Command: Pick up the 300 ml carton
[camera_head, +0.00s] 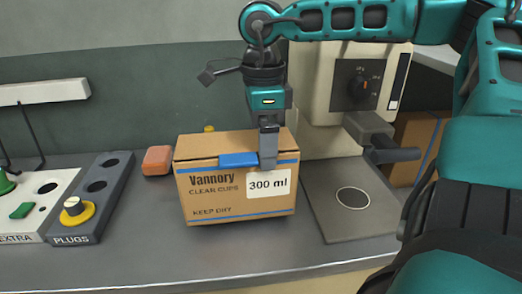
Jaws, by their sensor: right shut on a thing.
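The 300 ml carton (233,203) is a brown cardboard box with blue stripes, a "Vannory clear cups" print and a white "300 ml" label. It is in the middle of the head view, at the counter. My right gripper (267,158) comes down from above and is shut on the carton's top front edge, beside a blue patch. One finger lies over the front face; the other is hidden. I cannot tell whether the carton's bottom is clear of the counter. My left gripper does not show.
A sugarcane press (340,95) with a dial stands right of the carton, its grey base plate (348,203) close by. A dark plugs tray (88,215), a white tray (58,198) and a reddish block (157,160) are at left. Another cardboard box (412,133) is behind the press.

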